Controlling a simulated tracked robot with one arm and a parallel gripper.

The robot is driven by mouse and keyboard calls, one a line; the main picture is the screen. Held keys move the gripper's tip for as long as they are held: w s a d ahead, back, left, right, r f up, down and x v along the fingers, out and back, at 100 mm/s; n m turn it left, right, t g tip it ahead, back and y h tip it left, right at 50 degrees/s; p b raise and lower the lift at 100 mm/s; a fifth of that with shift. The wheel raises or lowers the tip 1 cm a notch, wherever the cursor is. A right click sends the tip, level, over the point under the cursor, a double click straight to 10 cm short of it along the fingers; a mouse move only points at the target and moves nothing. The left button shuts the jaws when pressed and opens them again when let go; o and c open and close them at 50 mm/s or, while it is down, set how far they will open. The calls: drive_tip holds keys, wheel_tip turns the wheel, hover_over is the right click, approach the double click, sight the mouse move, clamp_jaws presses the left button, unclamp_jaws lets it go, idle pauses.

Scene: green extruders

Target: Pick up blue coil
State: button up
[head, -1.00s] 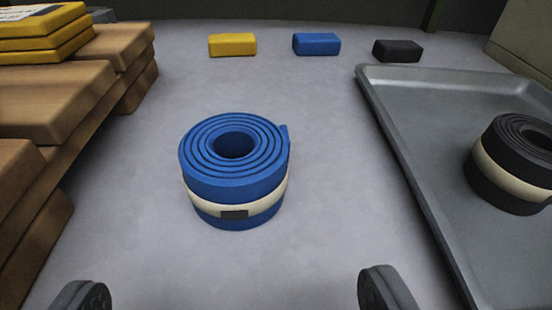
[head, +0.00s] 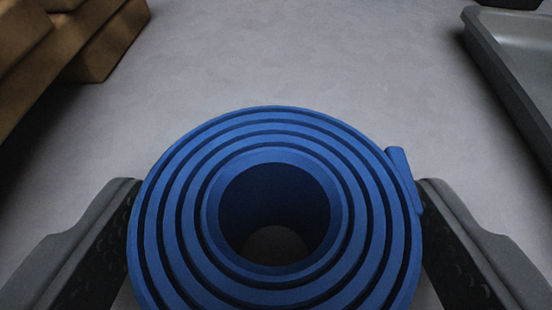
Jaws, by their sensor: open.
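The blue coil (head: 350,225) stands upright on the grey floor, seen from above, with its rings and round centre hole showing. Its loose end tab sticks out at the right side. My gripper (head: 276,215) is open, with one dark finger at the left of the coil and one at the right. Both fingers are very close to the coil's sides; I cannot tell whether they touch it. The coil's lower part and its pale band are hidden.
A wooden pallet (head: 105,40) is at the upper left. A grey metal tray (head: 505,60) is at the upper right. The floor (head: 280,60) beyond the coil is clear.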

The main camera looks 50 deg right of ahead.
sight(290, 108)
drive_tip(key=shift+w+d, duration=0.1)
drive_tip(key=shift+w, duration=0.05)
drive_tip(key=c, duration=1.1)
drive_tip(key=shift+r, duration=0.55)
drive_tip(key=shift+s+r+p, duration=0.2)
drive_tip(key=shift+r+p, duration=0.2)
drive_tip(key=shift+r, duration=0.3)
drive_tip(key=shift+s+r+p, duration=0.2)
drive_tip(key=shift+r+p, duration=0.2)
drive_tip(key=shift+r, duration=0.25)
drive_tip(key=s+a+b, duration=0.1)
drive_tip(key=s, duration=0.3)
drive_tip(key=s+a+b, duration=0.2)
drive_tip(key=s, duration=0.3)
drive_tip(key=s+a+r+b, duration=0.1)
drive_tip(key=s+b, duration=0.1)
drive_tip(key=s, duration=0.3)
drive_tip(key=shift+s+a, duration=0.15)
drive_tip(key=shift+a, duration=0.25)
